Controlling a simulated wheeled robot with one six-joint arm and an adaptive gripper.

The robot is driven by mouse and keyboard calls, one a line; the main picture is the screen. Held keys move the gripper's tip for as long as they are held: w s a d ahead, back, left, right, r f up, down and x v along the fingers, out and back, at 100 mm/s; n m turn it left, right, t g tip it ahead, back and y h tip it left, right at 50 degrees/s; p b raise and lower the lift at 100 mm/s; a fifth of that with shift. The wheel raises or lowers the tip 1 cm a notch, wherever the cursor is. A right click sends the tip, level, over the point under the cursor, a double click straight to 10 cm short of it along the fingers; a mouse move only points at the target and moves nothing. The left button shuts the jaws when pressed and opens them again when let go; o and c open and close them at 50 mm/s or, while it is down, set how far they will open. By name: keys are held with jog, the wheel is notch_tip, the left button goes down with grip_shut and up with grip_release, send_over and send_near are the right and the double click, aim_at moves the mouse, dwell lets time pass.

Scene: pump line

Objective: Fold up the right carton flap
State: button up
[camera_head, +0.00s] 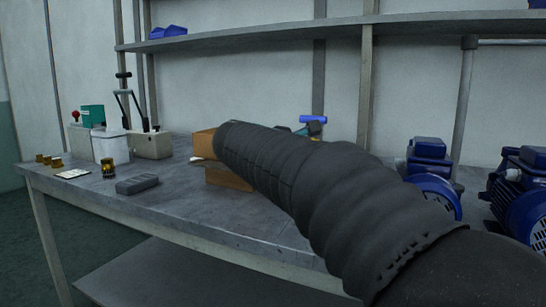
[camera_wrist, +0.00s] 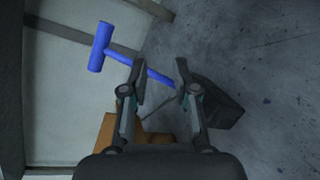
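The brown cardboard carton (camera_head: 228,178) stands on the bench, mostly hidden behind my arm in the head view. An orange-brown panel of it (camera_head: 204,143) shows at its upper left. In the wrist view, a strip of brown cardboard (camera_wrist: 104,138) shows at the lower left, beside my gripper's left finger. I cannot tell which flap this is. My gripper (camera_wrist: 161,76) is open, its two fingers apart with nothing held between them. In the head view my arm largely hides it.
A blue T-shaped handle (camera_head: 313,119) rises behind my arm; its shaft (camera_wrist: 160,76) passes beyond the finger gap. A dark block (camera_wrist: 217,103) lies at right. Blue pumps (camera_head: 430,180) stand right.

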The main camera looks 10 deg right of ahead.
jog(key=a+r+m+y+b, duration=0.1)
jog(key=a+r+m+y, duration=0.35)
jog(key=m, duration=0.65)
jog(key=a+r+m+y+b, duration=0.25)
jog(key=m+y, duration=0.35)
jog(key=m, duration=0.5)
jog(key=shift+m+t, duration=0.3)
jog(key=shift+m, duration=0.5)
jog(key=x, duration=1.3)
jog(key=shift+w+a+f+b, duration=0.1)
jog(key=shift+a+b, duration=0.05)
jog(key=shift+b, duration=0.25)
